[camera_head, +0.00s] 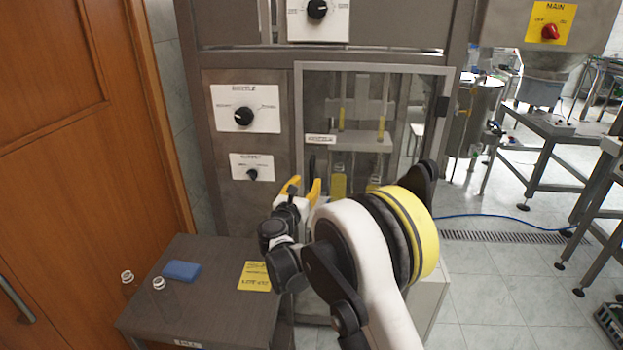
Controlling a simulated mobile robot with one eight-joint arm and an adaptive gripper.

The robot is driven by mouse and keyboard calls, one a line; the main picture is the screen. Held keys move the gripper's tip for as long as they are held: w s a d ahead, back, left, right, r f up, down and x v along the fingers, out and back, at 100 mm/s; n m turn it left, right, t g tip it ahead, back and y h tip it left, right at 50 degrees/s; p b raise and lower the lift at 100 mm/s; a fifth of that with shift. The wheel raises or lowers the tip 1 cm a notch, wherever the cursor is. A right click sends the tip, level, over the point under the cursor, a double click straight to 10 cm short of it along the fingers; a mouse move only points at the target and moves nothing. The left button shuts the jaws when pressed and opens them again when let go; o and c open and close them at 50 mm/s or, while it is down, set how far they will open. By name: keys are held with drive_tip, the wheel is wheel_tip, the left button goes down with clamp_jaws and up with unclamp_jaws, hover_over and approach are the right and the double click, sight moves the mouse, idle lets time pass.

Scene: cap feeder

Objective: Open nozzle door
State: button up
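The nozzle door (376,67) is a clear panel in a light metal frame on the front of the grey machine. It appears shut. A small white label (320,139) is at its left side, and a dark upright part that may be its handle (312,166) shows just below. My gripper (303,187) has yellow fingertips and is in front of the door's lower left edge, just below that dark part. The fingers are apart with nothing seen between them. Whether they touch the door is unclear. My arm hides the door's lower part.
Knob panels (246,108) are left of the door. A wooden door (80,150) stands at the left. Open tiled floor (490,275) lies to the right.

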sight(311, 177)
drive_tip(key=b+x, duration=0.1)
drive_tip(key=x, duration=0.4)
clamp_jaws()
